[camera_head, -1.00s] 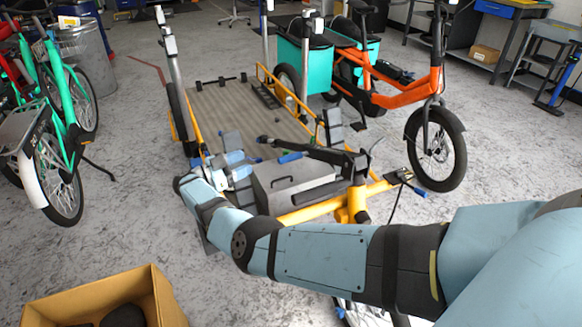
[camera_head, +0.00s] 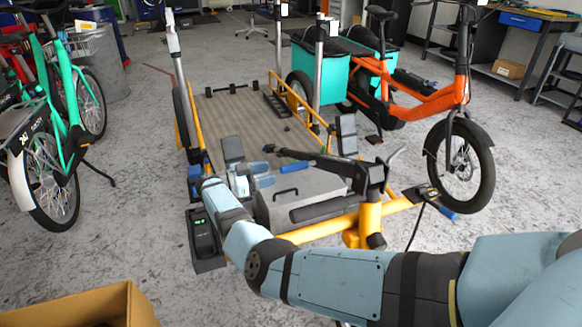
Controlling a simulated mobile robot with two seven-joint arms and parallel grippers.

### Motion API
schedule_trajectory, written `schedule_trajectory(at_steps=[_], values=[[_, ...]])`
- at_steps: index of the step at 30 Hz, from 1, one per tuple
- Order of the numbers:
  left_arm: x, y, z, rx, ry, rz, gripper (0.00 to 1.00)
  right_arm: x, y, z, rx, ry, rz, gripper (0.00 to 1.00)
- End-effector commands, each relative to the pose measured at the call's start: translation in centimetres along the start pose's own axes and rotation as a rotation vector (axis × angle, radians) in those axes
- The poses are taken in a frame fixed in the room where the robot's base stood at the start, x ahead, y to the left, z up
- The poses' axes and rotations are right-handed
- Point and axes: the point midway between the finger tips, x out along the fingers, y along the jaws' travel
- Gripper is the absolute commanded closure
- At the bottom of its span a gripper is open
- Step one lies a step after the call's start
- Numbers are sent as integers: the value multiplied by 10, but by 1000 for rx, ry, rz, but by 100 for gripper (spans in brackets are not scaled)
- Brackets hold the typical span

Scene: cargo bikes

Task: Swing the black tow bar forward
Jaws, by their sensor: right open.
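The black tow bar (camera_head: 322,162) is at the front of the yellow-framed cargo trailer. My right gripper (camera_head: 267,175) is open and empty, just left of and below the bar's left end, over the grey box. It looks apart from the bar, though the exact gap is hard to judge. My left gripper is not in view.
The grey box (camera_head: 312,187) has a black handle. The yellow front tube (camera_head: 328,224) crosses below the bar. An orange cargo bike (camera_head: 412,100) stands at the right, green bikes (camera_head: 66,128) at the left. A cardboard box (camera_head: 90,308) sits front left.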

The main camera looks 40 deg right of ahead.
Motion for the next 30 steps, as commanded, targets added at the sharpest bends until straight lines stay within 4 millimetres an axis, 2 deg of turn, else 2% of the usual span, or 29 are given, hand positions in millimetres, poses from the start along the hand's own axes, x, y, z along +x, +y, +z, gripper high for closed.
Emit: schedule_trajectory(at_steps=[3, 10, 15, 24, 25, 30], values=[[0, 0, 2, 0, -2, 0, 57, 28, 1, 1, 1, 1, 4, 47], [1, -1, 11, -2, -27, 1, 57, 66, 0, 2, 2, 1, 2, 47], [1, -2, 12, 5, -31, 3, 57, 79, 0, 1, 0, 0, 1, 47], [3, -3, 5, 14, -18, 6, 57, 81, 0, 1, 0, 0, 0, 47], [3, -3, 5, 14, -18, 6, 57, 81, 0, 1, 0, 0, 0, 50], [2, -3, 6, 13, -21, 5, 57, 81, 0, 1, 0, 0, 0, 89]])
